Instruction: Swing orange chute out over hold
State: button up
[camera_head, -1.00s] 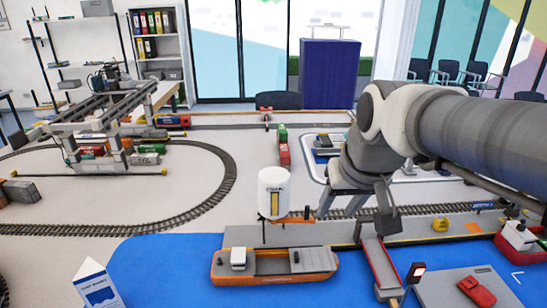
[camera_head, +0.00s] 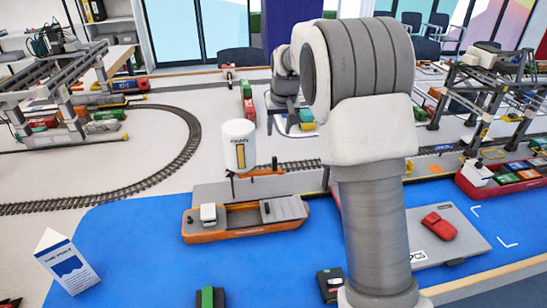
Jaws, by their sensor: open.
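The white silo (camera_head: 239,145) stands on the quay edge, a yellow strip on its front. The small orange chute (camera_head: 264,172) sticks out to the right at its base, roughly along the quay. The orange-hulled ship (camera_head: 246,232) floats on the blue water in front, its open grey-brown hold (camera_head: 244,217) amidships. The chute is behind the ship and not over the hold. My gripper (camera_head: 281,116) hangs small and dark beyond the silo, above and right of the chute, apart from it. It is open and looks empty; my arm hides part of that area.
A white-blue sign (camera_head: 66,262) stands on the water at left. A red ship with containers (camera_head: 505,184) lies at right. A grey barge with a red car (camera_head: 438,225) is right of my arm. Gantry cranes stand on both sides.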

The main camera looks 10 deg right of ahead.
aim_at(275, 158)
jog(key=b+x, duration=0.1)
jog(key=x, duration=1.6)
jog(key=shift+w+f, duration=0.1)
jog(key=shift+f, duration=0.2)
grip_shut()
dwell(0.7)
